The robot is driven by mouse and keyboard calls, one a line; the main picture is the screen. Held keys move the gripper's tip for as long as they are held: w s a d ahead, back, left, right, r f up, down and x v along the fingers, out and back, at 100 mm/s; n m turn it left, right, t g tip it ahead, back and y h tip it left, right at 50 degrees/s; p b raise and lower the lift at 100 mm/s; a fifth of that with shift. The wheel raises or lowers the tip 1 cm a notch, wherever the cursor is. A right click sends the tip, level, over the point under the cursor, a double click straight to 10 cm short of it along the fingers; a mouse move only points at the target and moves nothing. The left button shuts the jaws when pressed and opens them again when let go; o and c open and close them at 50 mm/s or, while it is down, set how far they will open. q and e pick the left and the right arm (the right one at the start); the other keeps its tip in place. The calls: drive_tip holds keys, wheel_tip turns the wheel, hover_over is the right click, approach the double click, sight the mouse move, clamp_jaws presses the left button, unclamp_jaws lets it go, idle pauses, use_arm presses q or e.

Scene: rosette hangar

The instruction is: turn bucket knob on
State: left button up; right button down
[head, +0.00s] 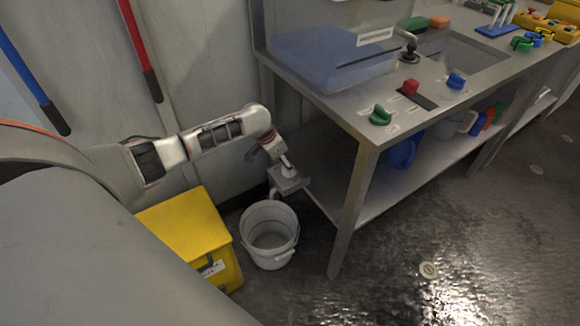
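A green knob (380,115) sits on the near left corner of the steel counter. A red knob (411,87) on a dark plate and a blue knob (456,81) sit farther back. Small labels lie by the knobs, too small to read, so I cannot tell which is the bucket knob. A white bucket (269,236) stands upright on the floor left of the counter; its inside looks empty. My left gripper (288,178) is low beside the counter's left end, above the bucket and apart from the knobs. Its fingers are unclear. My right gripper is out of view.
The steel counter (342,107) has a sink and a faucet (406,44). A yellow bin (187,225) stands left of the bucket. Blue (30,75) and red (140,50) poles lean on the wall. The wet floor at the right front is mostly clear.

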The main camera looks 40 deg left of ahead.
use_arm(q)
drive_tip(key=shift+x, duration=0.9)
drive_tip(key=shift+w, duration=0.1)
drive_tip(key=c, duration=1.1)
drive_tip(key=shift+r, duration=0.1)
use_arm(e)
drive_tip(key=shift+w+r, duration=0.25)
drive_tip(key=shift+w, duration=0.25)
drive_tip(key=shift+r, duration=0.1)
